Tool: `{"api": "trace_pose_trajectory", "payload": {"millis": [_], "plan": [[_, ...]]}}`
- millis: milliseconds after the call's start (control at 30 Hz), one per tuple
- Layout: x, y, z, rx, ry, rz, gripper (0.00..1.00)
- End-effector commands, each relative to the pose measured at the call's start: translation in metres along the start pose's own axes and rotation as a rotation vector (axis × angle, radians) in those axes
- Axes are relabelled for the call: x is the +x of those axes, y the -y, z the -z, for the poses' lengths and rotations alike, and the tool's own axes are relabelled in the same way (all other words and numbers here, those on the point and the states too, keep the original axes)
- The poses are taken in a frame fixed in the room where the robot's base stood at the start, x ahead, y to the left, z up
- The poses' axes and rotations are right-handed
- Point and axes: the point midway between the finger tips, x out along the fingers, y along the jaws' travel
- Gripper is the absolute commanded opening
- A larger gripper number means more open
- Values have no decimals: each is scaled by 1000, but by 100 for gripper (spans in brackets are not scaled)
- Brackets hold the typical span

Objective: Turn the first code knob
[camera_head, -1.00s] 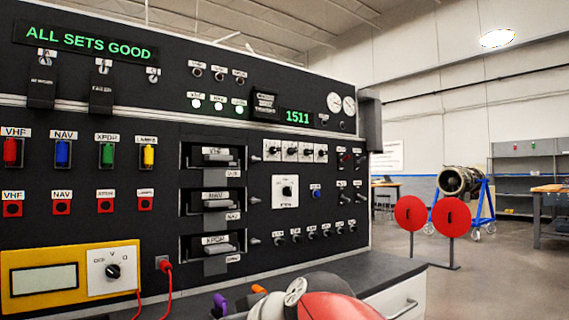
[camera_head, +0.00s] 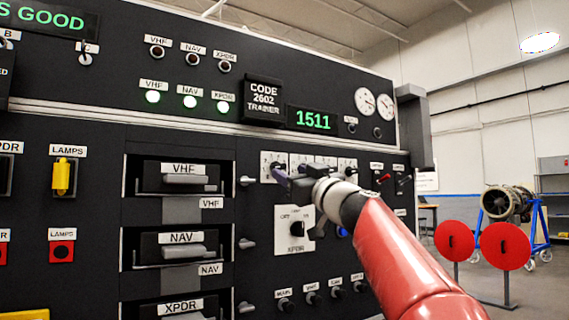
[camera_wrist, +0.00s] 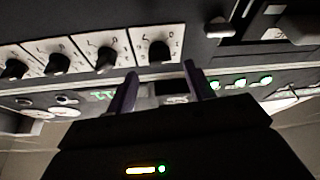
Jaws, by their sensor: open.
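The code knobs are a row of black knobs on white square plates under the green 1511 display (camera_head: 312,120). In the head view my gripper (camera_head: 290,172) is in front of the row and covers part of it. The first code knob plate (camera_head: 268,158) shows at the left end. In the wrist view, which is upside down, the first code knob (camera_wrist: 158,50) is at the right end of the row. My gripper (camera_wrist: 160,70) is open, its two dark fingertips to either side of that knob's line. I cannot tell whether they touch it.
A sign (camera_head: 263,100) reads CODE 2602 TRAINER. An XPDR selector knob (camera_head: 296,228) is below my gripper. Grey levers (camera_head: 246,181) stick out to its left. Radio trays (camera_head: 180,178) with handles stand further left.

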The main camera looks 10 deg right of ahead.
Motion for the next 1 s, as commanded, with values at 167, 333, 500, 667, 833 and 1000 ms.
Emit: {"api": "trace_pose_trajectory", "payload": {"millis": [167,333,500,667,833,1000], "plan": [[31,0,4,3,2,3,53],[44,0,2,1,2,2,53],[46,1,0,1,2,1,53],[45,1,-1,1,2,1,50],[45,1,-1,1,2,1,28],[45,1,0,1,2,2,8]]}}
